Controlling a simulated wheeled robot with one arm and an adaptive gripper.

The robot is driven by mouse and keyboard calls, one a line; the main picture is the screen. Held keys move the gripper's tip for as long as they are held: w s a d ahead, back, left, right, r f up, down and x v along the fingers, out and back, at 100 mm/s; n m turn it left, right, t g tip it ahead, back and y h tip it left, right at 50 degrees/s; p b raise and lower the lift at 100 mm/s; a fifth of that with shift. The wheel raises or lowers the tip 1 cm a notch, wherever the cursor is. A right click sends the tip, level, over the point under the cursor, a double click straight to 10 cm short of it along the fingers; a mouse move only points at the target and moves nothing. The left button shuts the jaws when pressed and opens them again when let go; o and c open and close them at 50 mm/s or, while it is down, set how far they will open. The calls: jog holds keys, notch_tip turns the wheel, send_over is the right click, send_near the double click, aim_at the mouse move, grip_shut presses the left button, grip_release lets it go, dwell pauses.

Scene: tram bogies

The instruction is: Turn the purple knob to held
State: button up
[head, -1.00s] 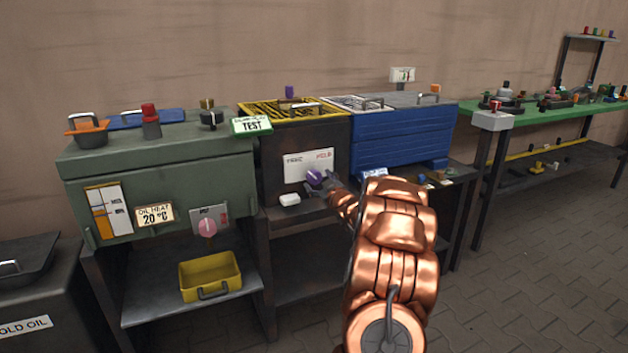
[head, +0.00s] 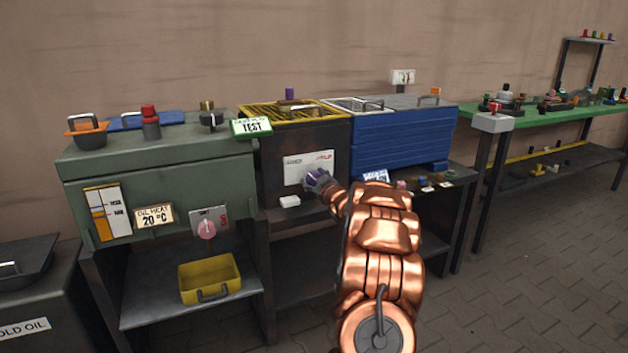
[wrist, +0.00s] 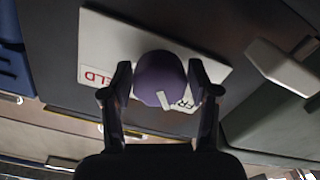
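The purple knob (wrist: 160,78) sits on a white plate (head: 296,168) on the front of a dark cabinet. My gripper (wrist: 159,72) is around the knob, with one finger against each side. In the wrist view the plate appears upside down, with red HELD lettering at left and dark FREE lettering, partly covered, at right. The knob's pale pointer mark is on the lettered side, leaning towards FREE. In the head view my gripper (head: 319,180) covers much of the knob.
A white block (head: 290,202) sticks out below the plate. A green-grey oil cabinet (head: 160,180) with a pink knob (head: 206,229) stands to the left. A blue ribbed box (head: 402,142) stands to the right, above a shelf with small items. The paved floor at right is clear.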

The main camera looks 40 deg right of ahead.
jog(key=c, duration=0.8)
jog(key=shift+r+m+p, duration=0.2)
jog(key=shift+m+p, duration=0.2)
jog(key=shift+p, duration=0.8)
jog(key=m+p, duration=0.1)
jog(key=p, duration=0.2)
jog(key=shift+r+m+p, duration=0.2)
jog(key=shift+m+p, duration=0.1)
jog(key=shift+p, duration=0.1)
jog(key=m+p, duration=0.3)
jog(key=p, duration=0.3)
jog(key=m+p, duration=0.2)
jog(key=p, duration=0.1)
jog(key=shift+d+m, duration=0.1)
jog(key=shift+m, duration=0.3)
jog(key=m+p, duration=0.2)
jog(key=p, duration=0.1)
jog(key=shift+f+m, duration=0.2)
jog(key=shift+m, duration=0.1)
jog(key=m+p, duration=0.2)
jog(key=m, duration=0.3)
jog(key=shift+d+f+p, duration=0.1)
jog(key=shift+f+p, duration=0.05)
jog(key=shift+p, duration=0.15)
jog(key=shift+s, duration=0.1)
